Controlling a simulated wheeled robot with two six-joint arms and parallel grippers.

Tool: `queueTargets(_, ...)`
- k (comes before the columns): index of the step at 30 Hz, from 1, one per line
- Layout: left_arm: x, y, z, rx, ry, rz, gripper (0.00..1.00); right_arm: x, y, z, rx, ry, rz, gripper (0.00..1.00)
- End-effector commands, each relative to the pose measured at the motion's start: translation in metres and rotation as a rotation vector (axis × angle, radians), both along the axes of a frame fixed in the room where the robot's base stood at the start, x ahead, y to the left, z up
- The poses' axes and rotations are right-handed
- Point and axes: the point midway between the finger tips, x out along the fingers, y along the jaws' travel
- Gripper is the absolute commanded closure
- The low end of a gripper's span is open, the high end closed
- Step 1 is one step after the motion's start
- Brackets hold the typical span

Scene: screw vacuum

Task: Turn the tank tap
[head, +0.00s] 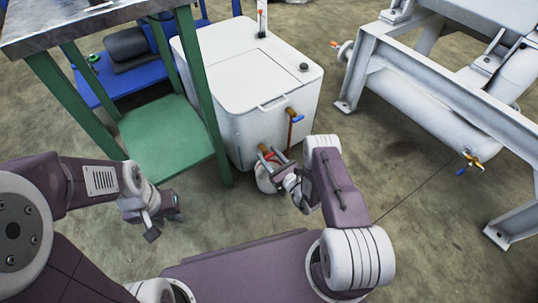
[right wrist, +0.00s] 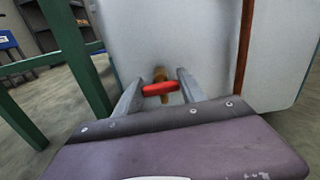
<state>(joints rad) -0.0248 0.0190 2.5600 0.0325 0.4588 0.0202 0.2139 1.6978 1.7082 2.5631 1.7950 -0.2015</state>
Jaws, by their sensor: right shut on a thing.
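The white tank (head: 255,82) stands at the centre of the head view. A red tap handle (right wrist: 160,89) on a brass stem (right wrist: 160,74) sticks out low from its front face. My right gripper (right wrist: 158,88) is shut on the red handle, with one finger at each end of it. In the head view, my right gripper (head: 268,162) is at the tank's lower front and partly hides this tap. A second brass tap with a blue handle (head: 298,118) sits higher on the front. My left gripper (head: 163,225) is open and empty, away from the tank, left of it.
A green-framed table (head: 188,130) stands close left of the tank. A reddish pipe (head: 290,133) runs down the tank's front beside the taps. A grey steel frame with pipes (head: 430,95) stands right. Open floor lies between.

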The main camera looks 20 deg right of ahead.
Motion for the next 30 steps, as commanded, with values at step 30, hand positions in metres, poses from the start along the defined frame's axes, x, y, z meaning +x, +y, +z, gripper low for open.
queueTargets(30,0.000,0.000,0.042,0.000,0.000,0.000,0.64,-0.001,0.002,-0.002,-0.478,-0.169,0.000,0.93)
